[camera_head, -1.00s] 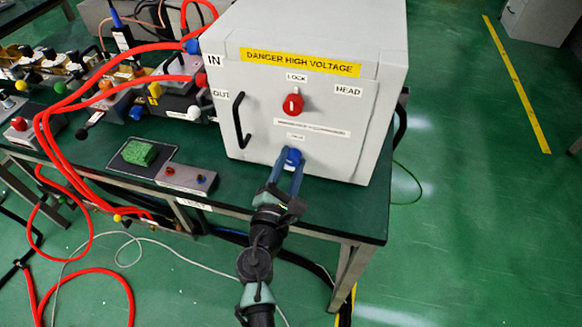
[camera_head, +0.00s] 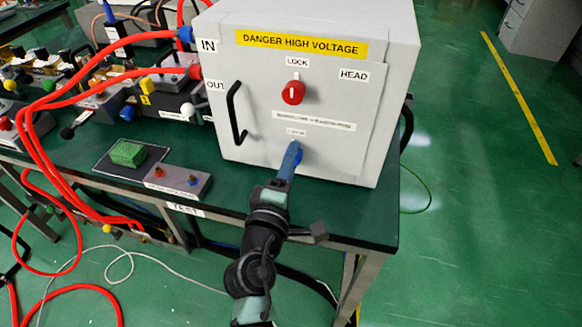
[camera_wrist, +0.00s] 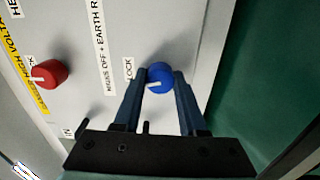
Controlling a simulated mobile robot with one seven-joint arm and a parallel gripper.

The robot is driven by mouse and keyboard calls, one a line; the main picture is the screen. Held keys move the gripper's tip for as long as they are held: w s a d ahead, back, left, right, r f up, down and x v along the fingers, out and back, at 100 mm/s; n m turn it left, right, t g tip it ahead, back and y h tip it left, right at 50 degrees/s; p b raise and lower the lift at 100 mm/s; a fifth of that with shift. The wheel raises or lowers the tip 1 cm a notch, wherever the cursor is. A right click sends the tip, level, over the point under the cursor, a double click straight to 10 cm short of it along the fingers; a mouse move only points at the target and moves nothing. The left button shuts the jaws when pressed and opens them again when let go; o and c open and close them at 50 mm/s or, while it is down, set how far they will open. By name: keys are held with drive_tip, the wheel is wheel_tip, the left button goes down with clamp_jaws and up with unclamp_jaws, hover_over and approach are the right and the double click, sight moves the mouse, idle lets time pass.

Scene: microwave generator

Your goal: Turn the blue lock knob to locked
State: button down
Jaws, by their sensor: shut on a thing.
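The blue lock knob (camera_wrist: 161,73) is low on the front of the white high-voltage box (camera_head: 345,150). The wrist view shows its white mark, which points left and slightly down, roughly to the side where the LOCK label (camera_wrist: 129,70) is. My gripper (camera_wrist: 160,80) has one finger on each side of the knob and is shut on it. In the head view my gripper (camera_head: 291,150) reaches the panel from below, fingers nearly edge-on, and mostly hides the knob.
A red knob (camera_head: 293,92) sits higher on the same panel, with a black handle (camera_head: 236,113) to its left.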

drive_tip(key=shift+m+b, duration=0.7)
drive_tip(key=shift+m, duration=0.4)
drive_tip(key=shift+c, duration=2.3)
unclamp_jaws()
drive_tip(key=shift+s, duration=0.1)
drive_tip(key=v, duration=1.2)
drive_tip(key=shift+s+a+b, duration=0.15)
drive_tip(key=shift+s+b, duration=0.2)
drive_tip(key=shift+b, duration=0.05)
